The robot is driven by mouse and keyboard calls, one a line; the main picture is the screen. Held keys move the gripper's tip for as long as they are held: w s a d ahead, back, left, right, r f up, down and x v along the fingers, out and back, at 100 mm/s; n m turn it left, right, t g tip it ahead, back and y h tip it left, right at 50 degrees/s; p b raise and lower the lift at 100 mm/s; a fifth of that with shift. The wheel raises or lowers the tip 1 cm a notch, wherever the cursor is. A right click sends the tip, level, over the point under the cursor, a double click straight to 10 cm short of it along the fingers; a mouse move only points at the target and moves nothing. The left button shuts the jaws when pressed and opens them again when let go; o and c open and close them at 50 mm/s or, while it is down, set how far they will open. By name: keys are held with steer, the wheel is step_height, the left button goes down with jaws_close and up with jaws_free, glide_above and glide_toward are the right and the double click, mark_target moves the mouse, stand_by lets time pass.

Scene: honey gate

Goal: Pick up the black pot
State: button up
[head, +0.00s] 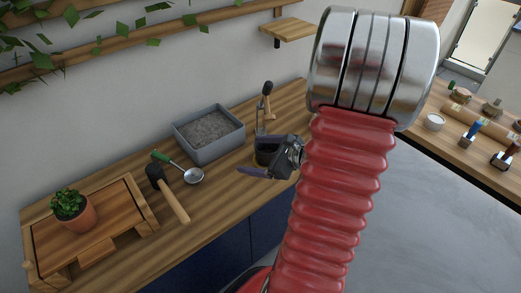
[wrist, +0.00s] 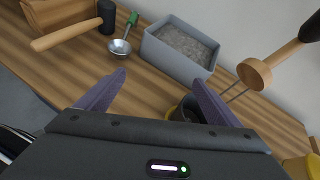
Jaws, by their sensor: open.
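A dark pot (head: 266,156) with a yellow edge stands on the wooden counter, partly hidden by my gripper in the head view. In the wrist view the dark pot (wrist: 186,110) shows low between the fingers, close to the right finger, mostly covered by that finger and the gripper body. My gripper (head: 249,150) is open, with its purple-grey fingers spread around the pot's area. In the wrist view the gripper (wrist: 158,78) has bare counter between its fingertips. I cannot tell whether a finger touches the pot.
A grey bin of gravel (head: 209,133) stands behind. A ladle (head: 190,174), mallet (head: 168,193) and potted plant (head: 72,208) on a wooden tray are to the left. A wooden-headed tool (wrist: 256,74) stands close to the right finger. A second counter (head: 450,118) holds small items.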

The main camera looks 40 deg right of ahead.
steer(key=s+d+f+m+h, duration=0.1)
steer(key=d+m, duration=0.1)
steer(key=d, duration=0.1)
steer(key=s+d+f+m+h, duration=0.1)
steer(key=s+d+m, duration=0.1)
steer(key=d, duration=0.1)
steer(key=s+d+f+m+h, duration=0.1)
steer(key=d+f+m+h, duration=0.1)
steer(key=d, duration=0.1)
steer(key=shift+s+d+t, duration=0.35)
steer(key=shift+t, duration=0.05)
steer(key=shift+w, duration=0.1)
glide_toward(260, 146)
steer(key=shift+d+x, duration=0.2)
steer(key=shift+x, duration=2)
steer(key=shift+w, duration=0.1)
steer(key=shift+x, duration=2.45)
steer(key=shift+a, duration=0.1)
steer(key=shift+c, duration=0.6)
